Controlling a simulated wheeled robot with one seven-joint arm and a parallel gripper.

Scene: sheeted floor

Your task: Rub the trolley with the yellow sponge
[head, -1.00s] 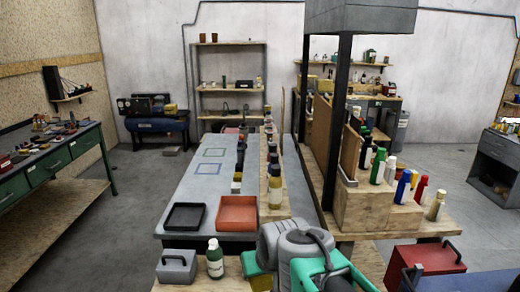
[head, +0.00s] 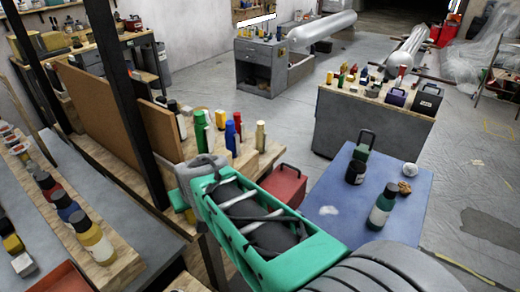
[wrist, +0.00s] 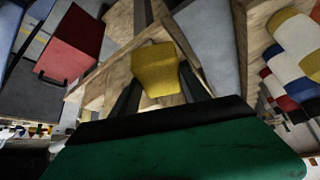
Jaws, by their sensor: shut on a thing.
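The yellow sponge (wrist: 155,67) shows in the wrist view, held between the dark fingers of my gripper (wrist: 158,84), which is shut on it. In the head view my green arm reaches from the lower right toward the wooden bench, and its grey wrist largely hides the gripper. The blue-topped stand (head: 405,198) at the right of the head view looks like the trolley; its lower part is mostly hidden. A pale smear (head: 328,210) lies on its top. My gripper is left of the trolley, apart from it.
On the blue top stand a dark green bottle (head: 381,207), a dark jar (head: 356,172), a white ball (head: 410,169) and a small brown thing (head: 404,187). A red box (head: 284,185) stands beside it. Several bottles (head: 231,136) line the bench. Grey floor (head: 480,190) is open at right.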

